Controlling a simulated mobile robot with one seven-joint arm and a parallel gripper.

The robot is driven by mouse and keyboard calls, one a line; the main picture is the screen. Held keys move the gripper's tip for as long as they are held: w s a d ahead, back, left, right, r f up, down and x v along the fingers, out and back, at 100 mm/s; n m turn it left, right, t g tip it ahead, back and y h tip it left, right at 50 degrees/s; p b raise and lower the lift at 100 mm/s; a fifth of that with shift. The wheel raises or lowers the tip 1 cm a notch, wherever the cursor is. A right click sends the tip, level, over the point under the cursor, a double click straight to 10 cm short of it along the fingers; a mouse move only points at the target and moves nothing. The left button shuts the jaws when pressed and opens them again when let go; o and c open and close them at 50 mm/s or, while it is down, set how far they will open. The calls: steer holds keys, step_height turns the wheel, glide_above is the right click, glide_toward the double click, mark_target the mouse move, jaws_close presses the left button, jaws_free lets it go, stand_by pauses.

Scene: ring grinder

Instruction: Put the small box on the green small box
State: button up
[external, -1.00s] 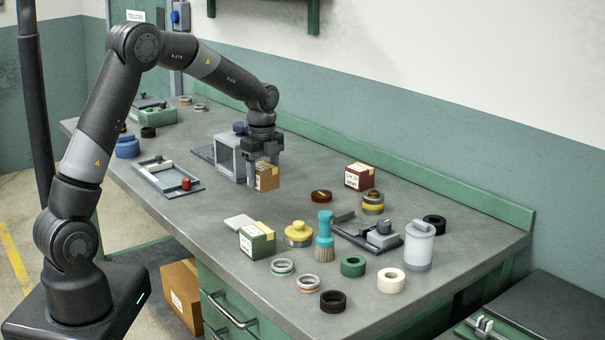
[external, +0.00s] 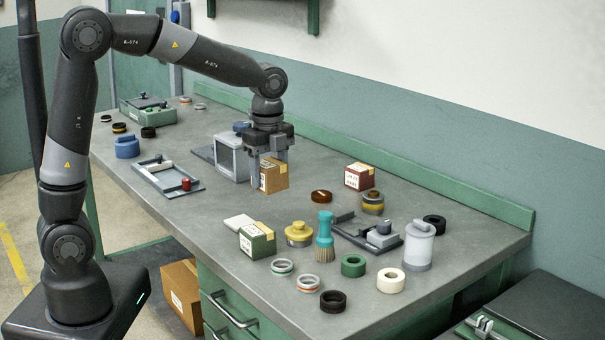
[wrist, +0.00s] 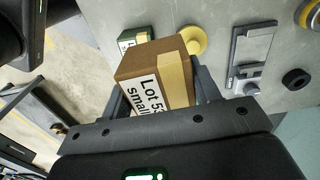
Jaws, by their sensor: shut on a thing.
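My gripper (external: 268,162) is shut on the small brown box (external: 272,178), with a finger on either side of it. In the external view the box hangs upright, behind and above the green small box. In the wrist view the brown box (wrist: 158,75) fills the middle, its printed label partly readable. The green small box (external: 257,241) stands on the bench near its front edge, with a tan strip and white label. In the wrist view the green small box (wrist: 135,37) shows beyond the held box, partly hidden by it.
A dark red box (external: 359,176) sits toward the wall. A grey open frame (external: 231,158) is left of my gripper.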

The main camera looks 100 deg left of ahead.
steer(key=s+d+r, duration=0.2)
steer(key=d+r, duration=0.1)
steer(key=d, duration=1.2)
glide_above(257, 230)
steer(key=shift+m, duration=0.3)
step_height(257, 230, down, 7)
steer(key=shift+r, duration=0.1)
steer(key=shift+a+f, duration=0.15)
steer(key=shift+f, duration=1.95)
steer(key=shift+f, duration=0.15)
steer(key=o, duration=1.2)
